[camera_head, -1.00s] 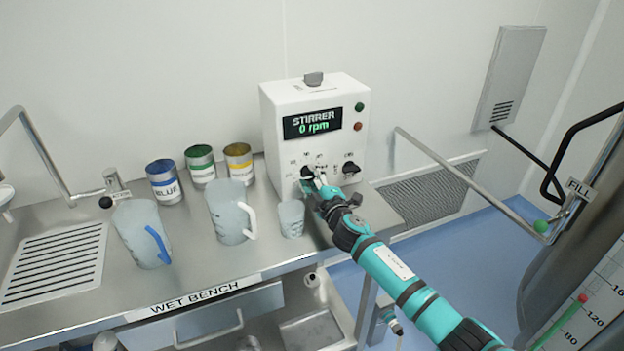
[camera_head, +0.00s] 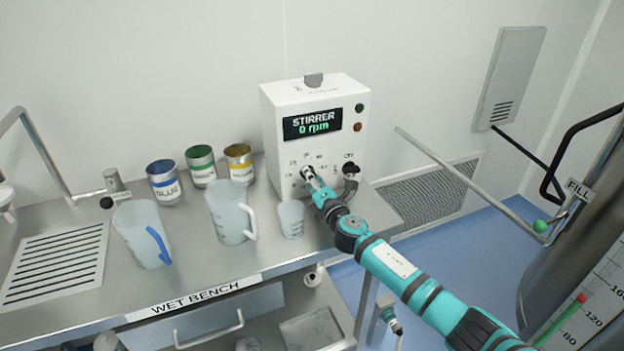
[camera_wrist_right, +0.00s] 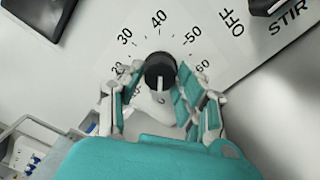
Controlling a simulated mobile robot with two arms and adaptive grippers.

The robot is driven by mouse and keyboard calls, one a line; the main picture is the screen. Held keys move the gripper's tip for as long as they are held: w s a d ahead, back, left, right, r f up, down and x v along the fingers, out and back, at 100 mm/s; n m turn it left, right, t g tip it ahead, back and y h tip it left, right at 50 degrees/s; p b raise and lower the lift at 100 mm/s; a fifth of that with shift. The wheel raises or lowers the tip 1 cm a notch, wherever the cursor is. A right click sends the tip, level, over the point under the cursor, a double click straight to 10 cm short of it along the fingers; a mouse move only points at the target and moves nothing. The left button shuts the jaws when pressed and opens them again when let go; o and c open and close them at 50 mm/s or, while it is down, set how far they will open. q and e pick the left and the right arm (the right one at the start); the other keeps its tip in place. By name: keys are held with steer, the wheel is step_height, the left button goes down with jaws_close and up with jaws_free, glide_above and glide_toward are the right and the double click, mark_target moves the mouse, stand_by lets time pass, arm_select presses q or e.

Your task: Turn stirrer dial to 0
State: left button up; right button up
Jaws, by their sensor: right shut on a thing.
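The white stirrer box (camera_head: 285,112) stands on the bench, and its display (camera_head: 312,123) reads "0 rpm". The stirrer dial (camera_head: 307,172) is a black round knob on the lower front. It also shows in the right wrist view (camera_wrist_right: 160,68), between the fingers, with a scale from about 20 to 60 visible around it. A white mark on the knob points toward the picture's bottom; the scale there is hidden. My right gripper (camera_head: 314,181) is shut on the dial; it also shows in the wrist view (camera_wrist_right: 158,92). My left gripper is not in view.
A second black knob (camera_head: 351,169), marked OFF, sits right of the dial, close to my right wrist. A small beaker (camera_head: 291,220), two jugs (camera_head: 230,212) (camera_head: 140,235) and colour-labelled cans (camera_head: 201,167) stand left on the bench. A metal rail (camera_head: 450,168) is to the right.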

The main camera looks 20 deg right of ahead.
steer(key=shift+f+n, duration=0.1)
steer(key=shift+n, duration=0.4)
steer(key=o, duration=1.1)
steer(key=shift+o, duration=0.2)
steer(key=s, duration=0.8)
steer(key=s+d, duration=0.1)
steer(key=s, duration=0.3)
